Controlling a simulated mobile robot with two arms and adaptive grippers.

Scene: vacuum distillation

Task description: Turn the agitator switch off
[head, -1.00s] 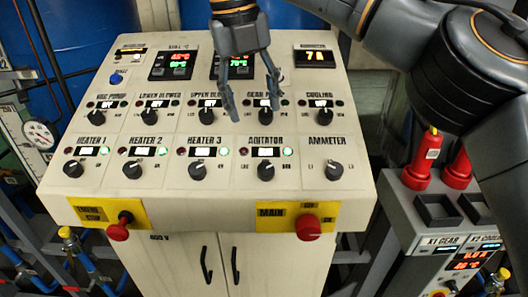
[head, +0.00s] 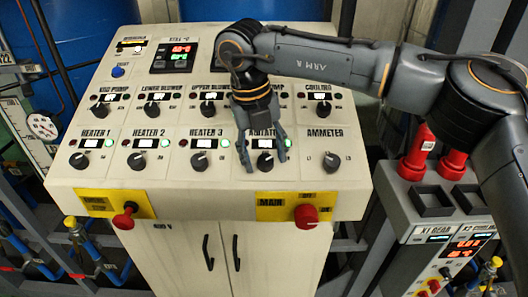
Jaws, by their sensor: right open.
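The agitator switch (head: 265,161) is a black rotary knob in the lower row of the sloped control panel (head: 180,205), between the heater 3 knob and the ammeter knob. My right gripper (head: 266,158) is open, pointing down, with one finger on each side of the agitator knob; I cannot tell whether they touch it. The fingers partly cover the agitator label. A green lamp shows near the right finger. My left gripper is out of view.
The heater 3 knob (head: 199,161) is close left of the fingers and the ammeter knob (head: 331,161) to the right. A red main knob (head: 306,216) and another red knob (head: 123,219) are on the front edge. Red cylinders (head: 418,155) stand at right.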

